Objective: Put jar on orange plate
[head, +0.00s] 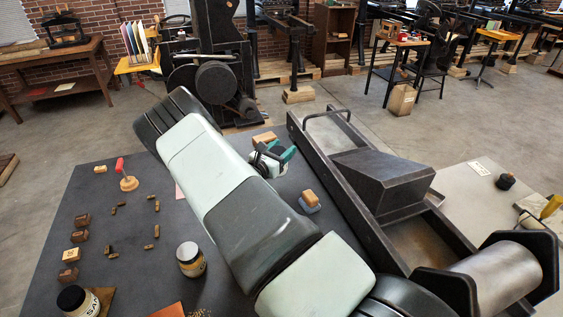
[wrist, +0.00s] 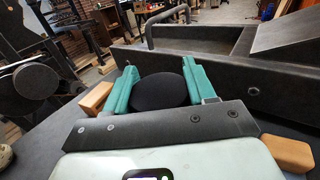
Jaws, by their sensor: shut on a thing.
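My gripper (head: 275,154) is over the far part of the dark mat, its teal fingers partly hidden behind my arm in the head view. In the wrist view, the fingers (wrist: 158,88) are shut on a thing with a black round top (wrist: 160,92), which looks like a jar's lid. The jar's body is hidden, and I cannot tell whether its base touches the mat. An orange flat piece (head: 168,311), likely the orange plate, shows at the bottom edge of the head view, mostly cut off.
A black press bed (head: 345,185) rises at right.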

